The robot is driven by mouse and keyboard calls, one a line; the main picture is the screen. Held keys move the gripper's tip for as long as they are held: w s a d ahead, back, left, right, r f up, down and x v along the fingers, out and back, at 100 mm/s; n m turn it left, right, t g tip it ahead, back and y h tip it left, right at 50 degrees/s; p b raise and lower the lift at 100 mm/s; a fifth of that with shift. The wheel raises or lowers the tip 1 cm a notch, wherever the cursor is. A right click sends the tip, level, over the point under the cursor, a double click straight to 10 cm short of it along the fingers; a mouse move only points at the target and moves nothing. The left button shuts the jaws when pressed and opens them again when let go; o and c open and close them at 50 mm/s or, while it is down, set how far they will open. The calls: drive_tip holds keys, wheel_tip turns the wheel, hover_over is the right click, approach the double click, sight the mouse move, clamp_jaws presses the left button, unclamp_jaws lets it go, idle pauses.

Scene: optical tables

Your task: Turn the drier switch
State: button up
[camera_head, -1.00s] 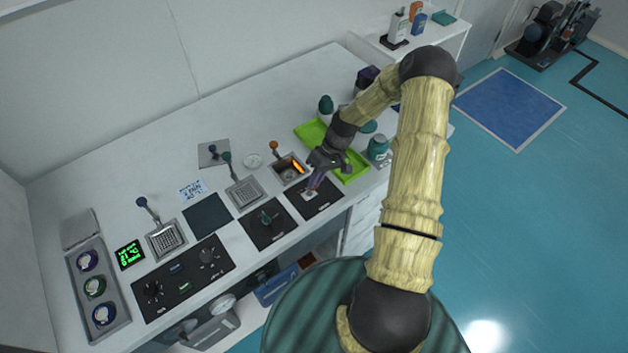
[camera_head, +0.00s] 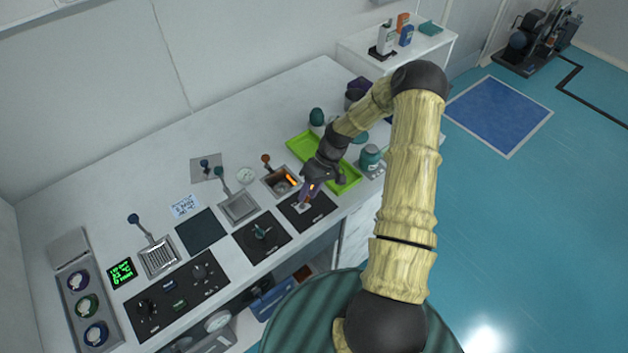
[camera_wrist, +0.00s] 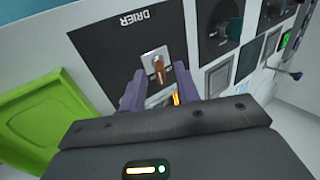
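The drier panel (camera_wrist: 118,40) is a black plate labelled "DRIER" in the wrist view. It also shows near the counter's front edge in the head view (camera_head: 323,210). The drier switch (camera_wrist: 158,68) is a small brown lever on a light square plate. My gripper (camera_wrist: 158,88) has two purple fingers spread apart, one on each side of the switch lever, with gaps visible. In the head view my gripper (camera_head: 306,195) is low over the drier panel, and the arm and fingers partly cover the switch there.
A green tray (camera_wrist: 35,115) lies beside the drier panel; it also shows in the head view (camera_head: 348,186). A dark panel with a teal knob (camera_head: 262,236) is to the left. An orange-handled lever (camera_head: 266,158) stands by a recessed box behind.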

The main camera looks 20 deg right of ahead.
drive_tip(key=b+v, duration=0.4)
drive_tip(key=v, duration=1.3)
drive_tip(key=shift+d, duration=0.15)
drive_tip(key=shift+r, duration=0.1)
drive_tip(key=s+a+r+m+t+h, duration=0.1)
drive_tip(key=s+a+r+t+h, duration=0.1)
drive_tip(key=s+a, duration=0.4)
drive_tip(key=s+a+r+m+t+h, duration=0.2)
drive_tip(key=s+a, duration=0.5)
drive_tip(key=s, duration=0.5)
drive_tip(key=shift+s+r+m+t+h, duration=0.35)
drive_tip(key=shift+r+h, duration=0.4)
drive_tip(key=shift+h, duration=0.15)
drive_tip(key=shift+a, duration=0.1)
